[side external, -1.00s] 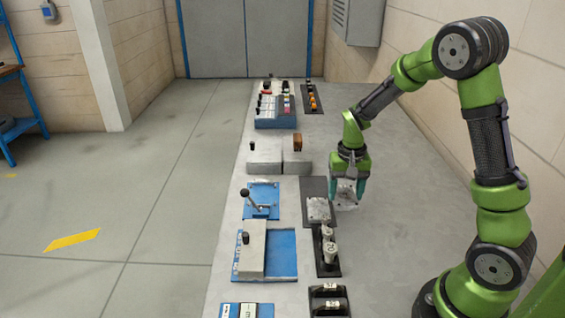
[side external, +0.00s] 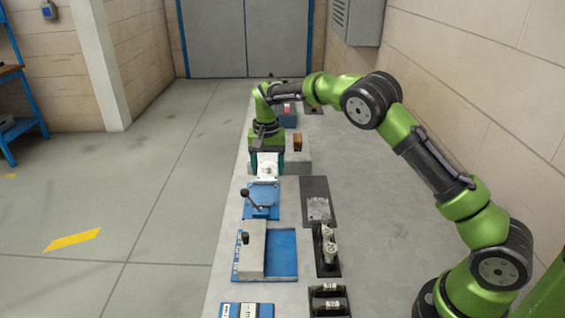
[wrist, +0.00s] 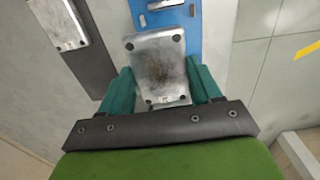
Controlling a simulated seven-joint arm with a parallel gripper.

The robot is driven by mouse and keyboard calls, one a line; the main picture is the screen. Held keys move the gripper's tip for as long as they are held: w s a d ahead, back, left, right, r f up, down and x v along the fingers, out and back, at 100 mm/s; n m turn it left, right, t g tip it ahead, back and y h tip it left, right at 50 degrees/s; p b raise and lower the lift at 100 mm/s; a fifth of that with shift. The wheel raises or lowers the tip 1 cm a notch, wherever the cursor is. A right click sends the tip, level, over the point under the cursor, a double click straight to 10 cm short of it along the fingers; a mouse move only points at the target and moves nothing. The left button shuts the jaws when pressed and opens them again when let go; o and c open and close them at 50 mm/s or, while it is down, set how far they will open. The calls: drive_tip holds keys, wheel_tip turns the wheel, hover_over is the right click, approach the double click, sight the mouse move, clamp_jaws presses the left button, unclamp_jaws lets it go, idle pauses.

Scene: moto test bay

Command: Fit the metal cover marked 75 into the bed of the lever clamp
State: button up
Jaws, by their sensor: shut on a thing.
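My gripper (side external: 267,160) is shut on a metal cover (side external: 268,173), with one teal finger on each side. The cover is held tilted, just behind the lever clamp (side external: 260,209) and apart from it in the side view. In the wrist view the cover (wrist: 157,65) is a grey plate with dark round spots at its corners and a dark smudge in its middle. I cannot read a mark on it. The clamp is a blue base with a black-knobbed lever; its blue base (wrist: 206,38) is partly hidden behind the cover in the wrist view.
A second metal cover (side external: 318,209) lies on a dark mat (side external: 314,187) right of the clamp. In front are a blue fixture (side external: 283,247) with a grey block and a dark tray (side external: 327,268) with pale cylinders. Grey blocks (side external: 297,163) stand behind.

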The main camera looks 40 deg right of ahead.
drive_tip(key=shift+w+a+f, duration=0.1)
drive_tip(key=shift+w+a, duration=0.5)
drive_tip(key=shift+a, duration=0.1)
drive_tip(key=shift+f, duration=2.55)
drive_tip(key=shift+f, duration=0.4)
drive_tip(key=o, duration=1.2)
drive_tip(key=shift+r, duration=3.55)
